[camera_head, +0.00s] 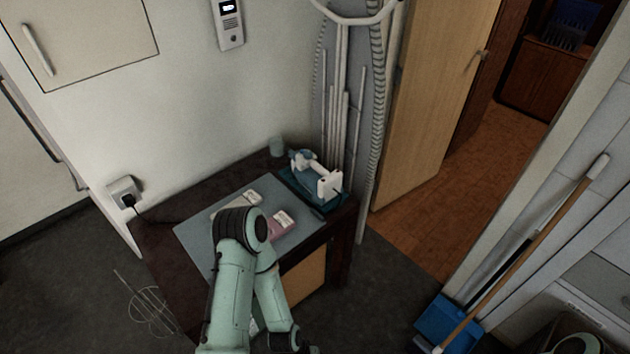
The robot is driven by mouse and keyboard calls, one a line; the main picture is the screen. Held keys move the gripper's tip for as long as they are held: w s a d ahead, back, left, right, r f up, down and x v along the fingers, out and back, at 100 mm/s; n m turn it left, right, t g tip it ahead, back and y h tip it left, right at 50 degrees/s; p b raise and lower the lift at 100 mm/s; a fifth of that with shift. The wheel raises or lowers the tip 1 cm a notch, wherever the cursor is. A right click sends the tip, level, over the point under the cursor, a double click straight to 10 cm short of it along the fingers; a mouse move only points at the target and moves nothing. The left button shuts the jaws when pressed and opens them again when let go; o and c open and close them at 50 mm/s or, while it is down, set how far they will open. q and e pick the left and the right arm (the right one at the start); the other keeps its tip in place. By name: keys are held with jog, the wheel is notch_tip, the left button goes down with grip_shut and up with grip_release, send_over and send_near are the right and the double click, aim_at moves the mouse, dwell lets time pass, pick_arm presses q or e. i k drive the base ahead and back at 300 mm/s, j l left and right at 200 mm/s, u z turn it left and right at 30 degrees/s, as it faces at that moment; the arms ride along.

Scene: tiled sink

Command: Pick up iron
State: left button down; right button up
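The iron (307,177) looks white and blue-teal. It rests on a dark teal pad (327,208) at the right back corner of a small dark table (165,238). It is small in view, and its exact pose is hard to tell. One of my pale green arms rises from the bottom, bends in front of the table, and comes back down. Its bend is left of and nearer than the iron, with no visible contact. Neither gripper can be made out, and no gripper shows at the iron.
A grey mat (297,238) on the table holds a pink item (281,222) and a pale item (238,203). An ironing board (378,100) leans beside the iron. A wooden door (430,100), broom (530,255) and blue dustpan (445,322) are right.

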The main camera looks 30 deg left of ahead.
aim_at(318, 184)
jog(key=u, duration=1.1)
